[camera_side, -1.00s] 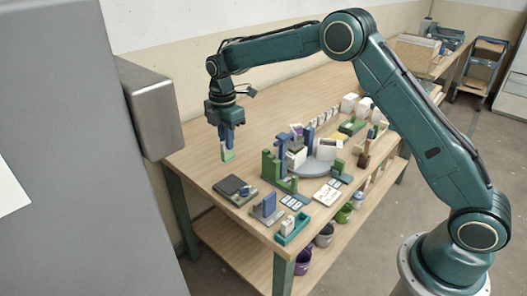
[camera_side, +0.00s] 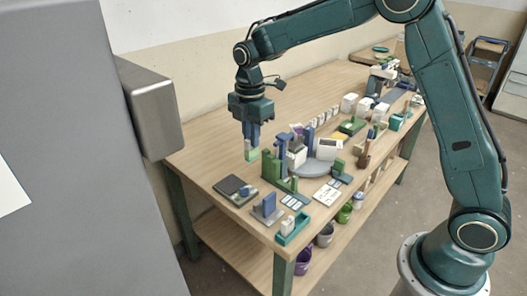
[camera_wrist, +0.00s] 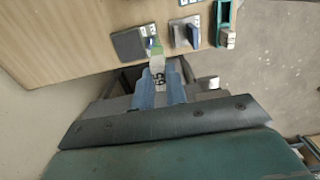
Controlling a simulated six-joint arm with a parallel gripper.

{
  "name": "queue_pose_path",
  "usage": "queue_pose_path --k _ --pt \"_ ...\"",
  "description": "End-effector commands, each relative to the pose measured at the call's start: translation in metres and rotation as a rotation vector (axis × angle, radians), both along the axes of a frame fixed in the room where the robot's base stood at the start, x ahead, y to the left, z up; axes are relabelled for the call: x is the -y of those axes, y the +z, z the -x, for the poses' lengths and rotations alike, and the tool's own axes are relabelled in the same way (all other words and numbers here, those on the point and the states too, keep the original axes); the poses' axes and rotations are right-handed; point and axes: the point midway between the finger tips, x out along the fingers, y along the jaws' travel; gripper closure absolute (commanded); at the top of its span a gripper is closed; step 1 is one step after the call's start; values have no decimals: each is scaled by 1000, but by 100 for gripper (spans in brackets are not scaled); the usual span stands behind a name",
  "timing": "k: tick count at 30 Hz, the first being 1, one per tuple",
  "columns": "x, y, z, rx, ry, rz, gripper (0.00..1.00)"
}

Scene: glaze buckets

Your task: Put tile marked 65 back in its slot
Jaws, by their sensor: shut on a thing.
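My gripper (camera_side: 252,134) is shut on a small tile (camera_side: 251,154), pale with a green part, in the side view. It hangs above the left part of the bench, left of the green stand. In the wrist view my gripper (camera_wrist: 160,85) has the tile (camera_wrist: 157,62) between its blue fingers. A dark mark shows on or just below the tile, too blurred to read as a number. I cannot tell which slot belongs to it.
A dark flat scale-like block (camera_side: 235,188) and a blue upright holder (camera_side: 267,207) stand near the front left. A teal tray (camera_side: 292,228) is at the front corner. A green stand (camera_side: 272,168) and a grey round turntable (camera_side: 314,172) crowd the middle. The bench's back left is clear.

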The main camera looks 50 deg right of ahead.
Motion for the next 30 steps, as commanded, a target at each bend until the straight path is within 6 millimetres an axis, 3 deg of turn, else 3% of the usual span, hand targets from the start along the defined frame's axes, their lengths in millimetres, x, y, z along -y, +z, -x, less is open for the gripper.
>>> queue_pose_path --k 15,30 --pt "11 -3 100 0 -1 0 100" --pt "16 -10 153 1 0 0 100"
